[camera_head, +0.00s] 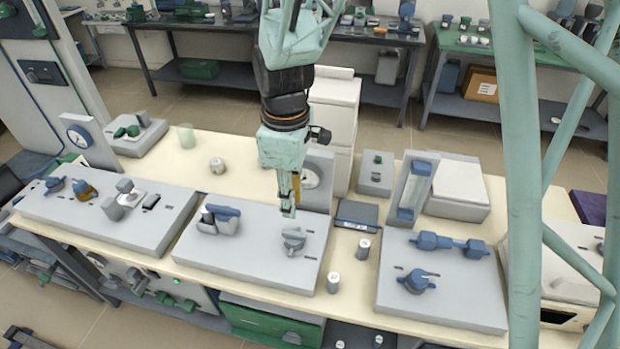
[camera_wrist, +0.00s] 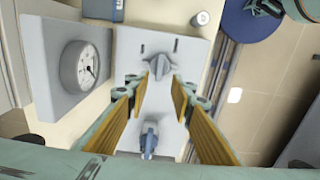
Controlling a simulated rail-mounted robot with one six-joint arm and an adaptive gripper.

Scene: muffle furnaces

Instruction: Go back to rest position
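My gripper (camera_head: 290,200) points down above the middle grey panel (camera_head: 262,262). In the wrist view its two yellow-padded fingers (camera_wrist: 162,100) are spread apart with nothing between them. A grey knob (camera_head: 294,240) sits on the panel just below and beside the fingertips. In the wrist view this knob (camera_wrist: 158,69) shows beyond the fingertips, and the gripper looks apart from it. A blue-and-grey fitting (camera_head: 219,218) is on the left part of the same panel. A blue part (camera_wrist: 149,138) also shows between the fingers' bases in the wrist view.
A round gauge (camera_head: 311,177) stands behind the gripper. A left panel (camera_head: 108,215) and a right panel (camera_head: 440,290) carry blue knobs. Small white-topped cylinders (camera_head: 333,282) stand between panels. A glass beaker (camera_head: 186,136) is at the back left. Pale green struts (camera_head: 520,180) cross the right side.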

